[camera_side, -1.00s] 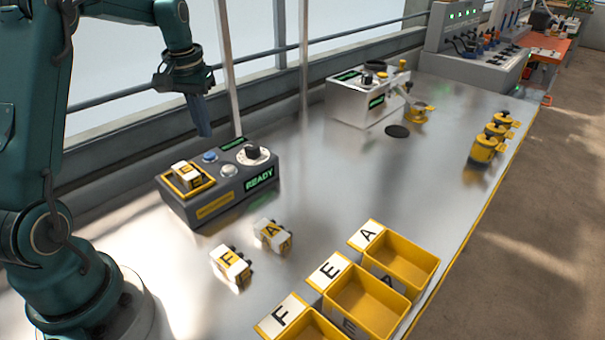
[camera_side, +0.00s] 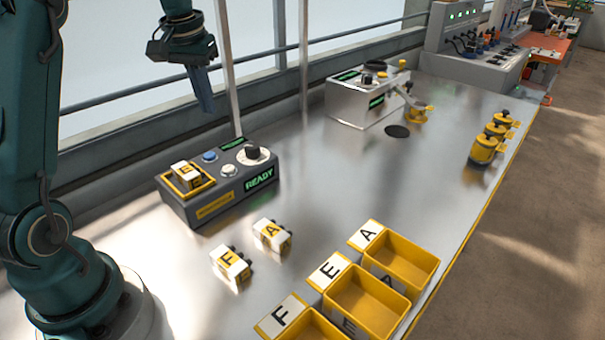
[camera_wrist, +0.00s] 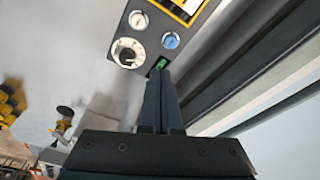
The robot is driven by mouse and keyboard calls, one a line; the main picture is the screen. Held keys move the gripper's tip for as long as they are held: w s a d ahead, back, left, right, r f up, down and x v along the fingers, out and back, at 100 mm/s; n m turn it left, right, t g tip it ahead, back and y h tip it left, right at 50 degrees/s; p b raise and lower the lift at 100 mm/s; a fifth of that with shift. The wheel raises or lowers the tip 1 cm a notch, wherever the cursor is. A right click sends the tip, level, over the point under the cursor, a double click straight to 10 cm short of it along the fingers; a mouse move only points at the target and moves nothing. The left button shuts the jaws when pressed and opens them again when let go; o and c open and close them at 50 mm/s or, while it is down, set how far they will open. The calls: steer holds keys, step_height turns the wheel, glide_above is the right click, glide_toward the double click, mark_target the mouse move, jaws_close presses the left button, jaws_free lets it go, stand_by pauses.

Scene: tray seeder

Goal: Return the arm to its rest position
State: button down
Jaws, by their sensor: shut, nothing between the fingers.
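My gripper (camera_side: 207,108) hangs above and behind the grey control box, clear of it, with its fingers pointing down. The fingers are together and empty. In the wrist view my gripper (camera_wrist: 163,75) shows its two dark fingers side by side, with the control box (camera_wrist: 120,45) beyond them at the top. In the side view the control box (camera_side: 215,208) reads READY, and a block marked E (camera_side: 187,175) sits in its yellow-rimmed recess.
Blocks marked F (camera_side: 229,262) and A (camera_side: 271,234) lie on the metal bench. Yellow bins marked A (camera_side: 405,260), E (camera_side: 370,300) and F (camera_side: 310,325) stand at the front. A silver machine (camera_side: 350,105) and several yellow pots (camera_side: 485,150) are farther back. A railing and posts run behind my gripper.

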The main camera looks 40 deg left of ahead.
steer(key=s+d+r+m+t, duration=0.1)
steer(key=s+d+r+m, duration=0.15)
steer(key=d, duration=0.35)
steer(key=s+d+r+m+t, duration=0.1)
steer(key=s+d+r+t, duration=0.2)
steer(key=d, duration=0.4)
steer(key=s+d+f+m, duration=0.1)
steer(key=s+d+f, duration=0.1)
steer(key=s, duration=0.3)
steer(key=s+d+f+m+h, duration=0.1)
steer(key=s+d+f, duration=0.2)
steer(key=s+f, duration=0.1)
steer(key=shift+s+d+f, duration=0.35)
steer(key=shift+s+f, duration=0.05)
steer(key=shift+s, duration=0.2)
